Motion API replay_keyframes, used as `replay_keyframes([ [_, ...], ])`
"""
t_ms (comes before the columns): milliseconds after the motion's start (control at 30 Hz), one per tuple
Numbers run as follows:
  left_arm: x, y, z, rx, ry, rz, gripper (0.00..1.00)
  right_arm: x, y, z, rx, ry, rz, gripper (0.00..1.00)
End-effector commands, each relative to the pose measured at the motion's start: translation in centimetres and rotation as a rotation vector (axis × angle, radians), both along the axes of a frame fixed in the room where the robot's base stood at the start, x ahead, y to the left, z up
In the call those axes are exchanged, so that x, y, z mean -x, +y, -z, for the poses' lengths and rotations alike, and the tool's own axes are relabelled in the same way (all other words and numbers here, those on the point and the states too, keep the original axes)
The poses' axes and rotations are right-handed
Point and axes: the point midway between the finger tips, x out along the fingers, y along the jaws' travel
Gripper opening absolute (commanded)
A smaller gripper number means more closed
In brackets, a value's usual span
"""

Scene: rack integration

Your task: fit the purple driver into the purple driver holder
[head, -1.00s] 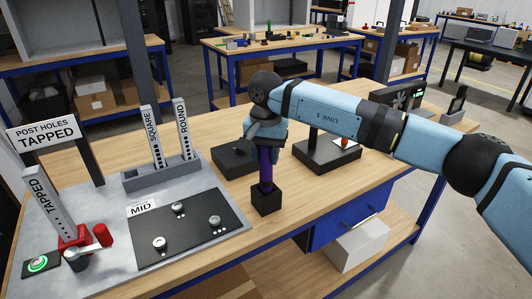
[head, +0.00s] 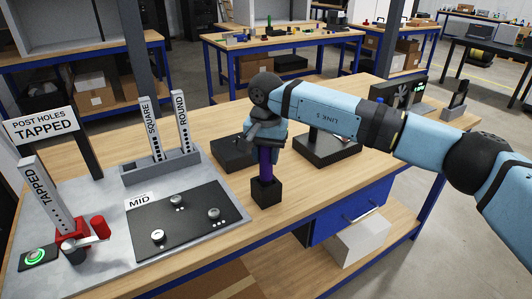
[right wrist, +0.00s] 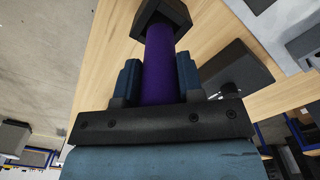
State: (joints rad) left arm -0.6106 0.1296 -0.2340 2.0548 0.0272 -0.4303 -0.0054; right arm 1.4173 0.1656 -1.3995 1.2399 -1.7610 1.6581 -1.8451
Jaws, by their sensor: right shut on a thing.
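The purple driver (head: 265,162) stands about upright, its lower end at the black square driver holder (head: 266,192) near the table's front edge. My right gripper (head: 264,143) comes down over the driver's upper part. In the right wrist view, the blue fingers (right wrist: 157,82) sit on both sides of the purple driver (right wrist: 157,60) and are shut on it. The holder (right wrist: 160,14) is at the top of that view, beyond the fingers. The driver's lower end is hidden by the holder; how deep it sits cannot be told. My left gripper is out of view.
Left of the holder lies a grey board with a black MID plate (head: 185,245) and a rack of labelled posts (head: 160,173). A low black block (head: 233,153) and a black stand (head: 328,150) are behind. Bare wood lies right of the holder.

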Motion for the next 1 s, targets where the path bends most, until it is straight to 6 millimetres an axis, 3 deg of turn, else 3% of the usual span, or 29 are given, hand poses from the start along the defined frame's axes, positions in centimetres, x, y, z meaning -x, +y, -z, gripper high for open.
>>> replay_keyframes([
  [67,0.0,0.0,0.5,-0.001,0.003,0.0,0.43,0.0,0.0,0.3,-0.001,0.0,0.0,0.01],
  [100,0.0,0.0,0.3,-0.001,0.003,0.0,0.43,0.0,0.0,0.2,-0.001,0.0,0.0,0.42],
  [200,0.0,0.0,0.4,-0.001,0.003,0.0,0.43,0.0,0.0,0.2,-0.001,0.0,0.0,0.65],
  [700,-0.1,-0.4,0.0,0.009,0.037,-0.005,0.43,0.0,0.0,0.2,0.0,0.0,0.0,0.65],
  [733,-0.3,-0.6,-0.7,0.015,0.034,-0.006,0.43,0.0,0.0,-0.1,-0.001,-0.001,0.0,0.65],
  [1000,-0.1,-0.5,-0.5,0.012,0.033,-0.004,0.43,-0.1,0.0,-7.1,-0.001,-0.004,0.0,0.65],
])
